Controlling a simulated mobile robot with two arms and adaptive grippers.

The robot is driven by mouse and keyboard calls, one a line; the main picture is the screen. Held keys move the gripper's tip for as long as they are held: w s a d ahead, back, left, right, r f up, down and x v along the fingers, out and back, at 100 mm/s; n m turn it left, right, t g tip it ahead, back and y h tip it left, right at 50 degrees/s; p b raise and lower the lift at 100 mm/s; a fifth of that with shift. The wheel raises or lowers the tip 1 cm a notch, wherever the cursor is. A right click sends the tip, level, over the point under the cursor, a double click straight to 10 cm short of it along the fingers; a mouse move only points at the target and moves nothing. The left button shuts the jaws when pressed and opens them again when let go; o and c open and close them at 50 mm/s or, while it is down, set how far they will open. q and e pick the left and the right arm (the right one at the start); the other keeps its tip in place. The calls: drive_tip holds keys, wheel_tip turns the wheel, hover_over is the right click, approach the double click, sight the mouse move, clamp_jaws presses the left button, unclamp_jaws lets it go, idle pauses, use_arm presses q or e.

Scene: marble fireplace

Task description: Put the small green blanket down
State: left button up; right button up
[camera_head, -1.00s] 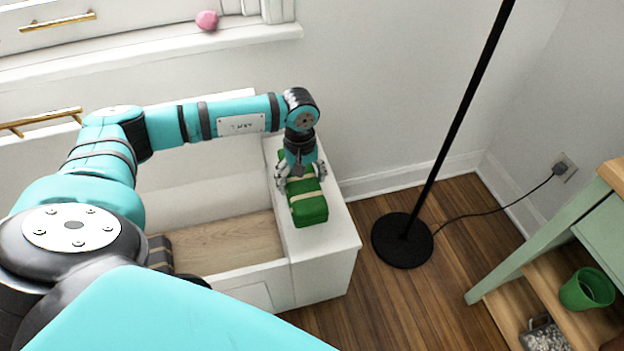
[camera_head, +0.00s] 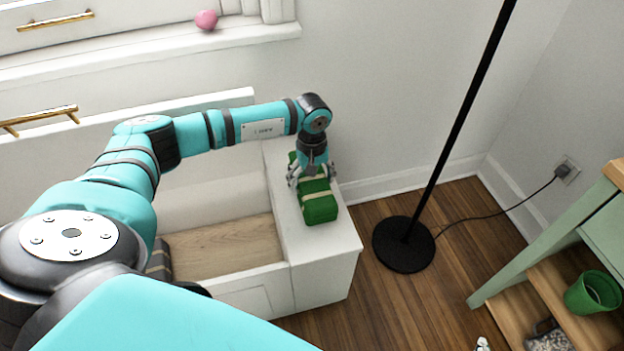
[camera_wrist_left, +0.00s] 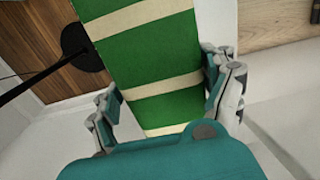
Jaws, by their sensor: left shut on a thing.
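The small green blanket (camera_head: 320,208) is a rolled or folded green bundle with pale cream bands. In the head view it is at the white end ledge of the bench; I cannot tell whether it touches the top. My left gripper (camera_head: 312,181) points down over it and is shut on its sides. In the left wrist view the blanket (camera_wrist_left: 160,60) fills the middle, between the two fingers of the left gripper (camera_wrist_left: 168,100). The fingers hide part of its sides.
The white bench (camera_head: 325,255) has an open wooden-floored compartment left of the ledge. A black floor lamp base (camera_head: 403,245) stands on the wooden floor to the right. A green shelf unit holds a green pot (camera_head: 592,293). A pink ball (camera_head: 206,20) sits on the windowsill.

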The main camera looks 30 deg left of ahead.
use_arm(q)
drive_tip(key=o, duration=1.2)
drive_tip(key=shift+c, duration=0.2)
